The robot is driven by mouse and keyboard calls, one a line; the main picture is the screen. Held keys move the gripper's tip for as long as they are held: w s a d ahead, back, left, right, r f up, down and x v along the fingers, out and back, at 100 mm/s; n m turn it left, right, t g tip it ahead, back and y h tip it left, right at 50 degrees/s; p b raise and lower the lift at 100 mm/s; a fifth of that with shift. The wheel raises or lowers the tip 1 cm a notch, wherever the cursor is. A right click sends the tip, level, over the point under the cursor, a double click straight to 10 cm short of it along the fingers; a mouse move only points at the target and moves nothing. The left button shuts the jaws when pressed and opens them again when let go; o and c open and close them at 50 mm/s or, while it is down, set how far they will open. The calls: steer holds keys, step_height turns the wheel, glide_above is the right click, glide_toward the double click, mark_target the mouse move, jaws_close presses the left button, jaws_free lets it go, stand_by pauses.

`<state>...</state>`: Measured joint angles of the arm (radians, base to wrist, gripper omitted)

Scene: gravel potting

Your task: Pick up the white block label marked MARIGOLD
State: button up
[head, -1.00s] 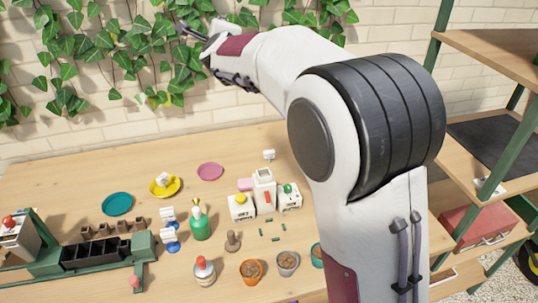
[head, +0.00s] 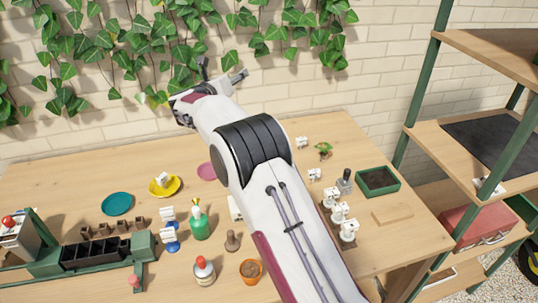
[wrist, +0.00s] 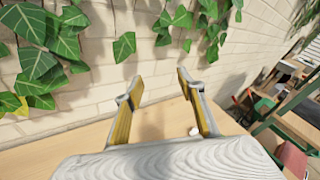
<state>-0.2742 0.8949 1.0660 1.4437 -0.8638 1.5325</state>
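Several white block labels are in the head view, and their lettering is too small to read, so I cannot tell which is MARIGOLD. One label (head: 302,142) is at the table's back right and another (head: 314,174) is nearer. Several more (head: 340,211) stand in a wooden rack at right. One label (head: 163,179) is on the yellow saucer (head: 178,190), and others (head: 168,213) stand on blue bases. My gripper (head: 221,76) is open and empty, high before the wall. The wrist view shows its spread fingers (wrist: 160,84) and a small white thing (wrist: 194,131) on the table.
A green tray of soil (head: 361,180), a wooden board (head: 393,214) and a small plant (head: 323,149) occupy the right of the table. A green bottle (head: 200,226) and a teal saucer (head: 118,204) are at left. My arm hides the table's middle. Shelves (head: 437,150) stand at right.

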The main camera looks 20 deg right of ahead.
steer(key=s+f+m+g+h, duration=0.1)
steer(key=s+f+m+g, duration=0.1)
steer(key=f, duration=0.6)
steer(key=s+d+f+m+g+h, duration=0.1)
steer(key=s+f+m+g, duration=0.2)
steer(key=f+m, duration=0.2)
steer(key=s+f+m+g+h, duration=0.2)
steer(key=s+f+m+g, duration=0.1)
steer(key=f, duration=0.9)
steer(key=shift+s+d+m, duration=0.15)
steer(key=shift+s+m, duration=0.2)
steer(key=shift+m, duration=0.45)
steer(key=shift+x, duration=1.35)
steer(key=shift+w, duration=0.1)
steer(key=shift+x, duration=2.6)
steer(key=shift+w+r, duration=0.15)
jaws_close()
